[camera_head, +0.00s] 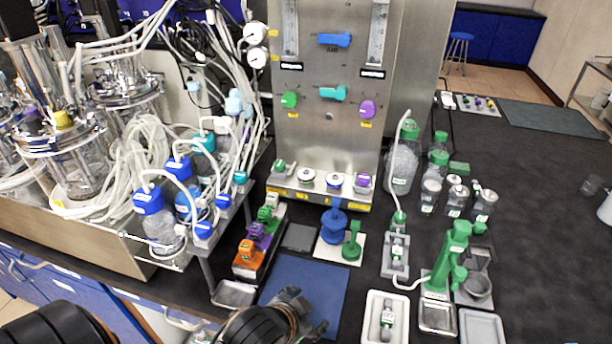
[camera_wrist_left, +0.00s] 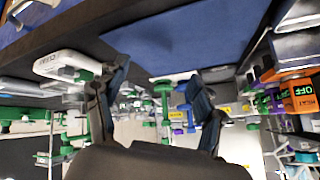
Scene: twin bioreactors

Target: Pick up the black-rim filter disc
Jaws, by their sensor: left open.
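Two small round discs sit on the ledge at the foot of the steel panel in the head view. The left one (camera_head: 306,178) has a pale face and looks dark-rimmed; the right one (camera_head: 334,181) looks bluish. They are too small to be sure which is the black-rim filter disc. My left gripper (camera_head: 307,311) is low over the blue mat (camera_head: 298,279), well in front of the ledge. In the left wrist view its two fingers (camera_wrist_left: 156,76) are spread with nothing between them. I cannot make out the discs there. My right gripper is not in view.
A blue spool (camera_head: 333,226) and green post (camera_head: 352,243) stand between mat and panel. Orange, purple and green blocks (camera_head: 258,240) line the mat's left. A white tray (camera_head: 374,322) and green stand (camera_head: 452,255) are right. Tubed bottles (camera_head: 160,222) crowd the left.

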